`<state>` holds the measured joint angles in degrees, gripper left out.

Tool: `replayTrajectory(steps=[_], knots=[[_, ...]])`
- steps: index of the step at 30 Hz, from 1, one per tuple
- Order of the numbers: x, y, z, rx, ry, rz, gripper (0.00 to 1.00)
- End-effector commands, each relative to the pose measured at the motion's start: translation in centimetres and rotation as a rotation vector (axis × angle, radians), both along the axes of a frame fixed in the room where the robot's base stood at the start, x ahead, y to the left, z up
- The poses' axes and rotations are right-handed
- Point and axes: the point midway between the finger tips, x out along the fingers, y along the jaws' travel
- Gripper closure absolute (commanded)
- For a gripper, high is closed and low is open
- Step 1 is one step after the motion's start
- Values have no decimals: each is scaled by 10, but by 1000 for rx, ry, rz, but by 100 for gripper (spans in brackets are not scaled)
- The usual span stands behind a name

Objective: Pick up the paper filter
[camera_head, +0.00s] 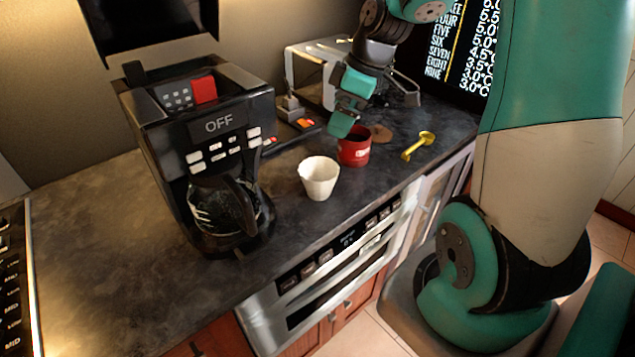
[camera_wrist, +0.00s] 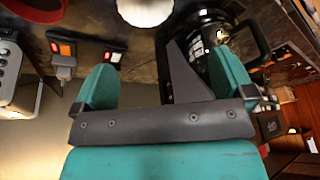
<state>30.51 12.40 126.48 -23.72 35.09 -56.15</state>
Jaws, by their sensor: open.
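The paper filter (camera_head: 319,177) is a white, fluted cup standing upright on the dark counter, right of the coffee maker. Its white shape also shows at the top edge of the wrist view (camera_wrist: 145,10), partly cut off. My gripper (camera_head: 347,108) is open and empty, behind and above the filter, close to the red mug in the head view. In the wrist view, its two teal fingers (camera_wrist: 163,78) are spread apart, and the filter is beyond them, touching neither.
A red mug (camera_head: 354,149) stands right of the filter. The black coffee maker (camera_head: 205,150) with its glass pot stands to the left. A yellow scoop (camera_head: 418,146) lies on the right, and a toaster-like metal appliance (camera_head: 312,72) stands behind. The counter (camera_head: 290,235) in front is clear.

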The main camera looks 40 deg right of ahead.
Motion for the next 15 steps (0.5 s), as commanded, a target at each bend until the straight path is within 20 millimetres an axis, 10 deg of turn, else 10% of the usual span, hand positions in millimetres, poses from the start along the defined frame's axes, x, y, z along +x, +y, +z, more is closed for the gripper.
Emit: replayTrajectory(steps=[5,15], knots=[[4,-31,5,6,-65,157,0],[19,-13,-50,11,-69,190,0]])
